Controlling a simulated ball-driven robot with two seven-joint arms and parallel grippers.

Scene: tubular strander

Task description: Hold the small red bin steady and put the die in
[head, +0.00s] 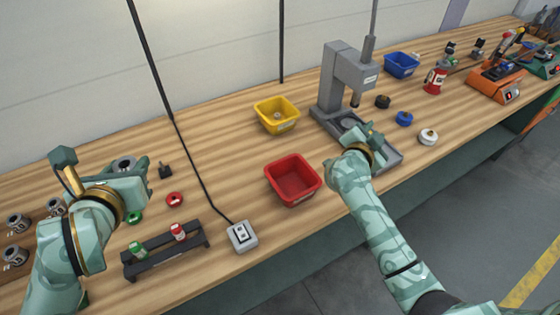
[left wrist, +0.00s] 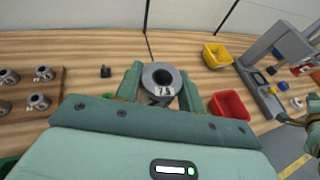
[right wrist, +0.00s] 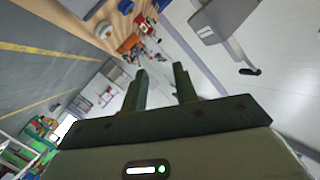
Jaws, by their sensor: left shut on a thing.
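The small red bin (head: 293,182) stands upright and empty on the bench; it also shows in the left wrist view (left wrist: 230,104). My left gripper (head: 126,170) is shut on a grey ring-shaped die (left wrist: 161,80) with a dark central hole and a number on its side. The die also shows in the head view (head: 123,163), above the left part of the bench and well left of the bin. My right gripper (head: 368,143) is right of the bin, by the press, not touching the bin. Its fingers (right wrist: 160,88) are apart with nothing between them.
Several similar dies lie on a board (left wrist: 45,100) at the left. A rack (head: 165,250) with a green and a red spool, a switch box (head: 242,236) with a cable, a yellow bin (head: 276,115) and a grey press (head: 345,80) stand around. Bench between rack and yellow bin is mostly clear.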

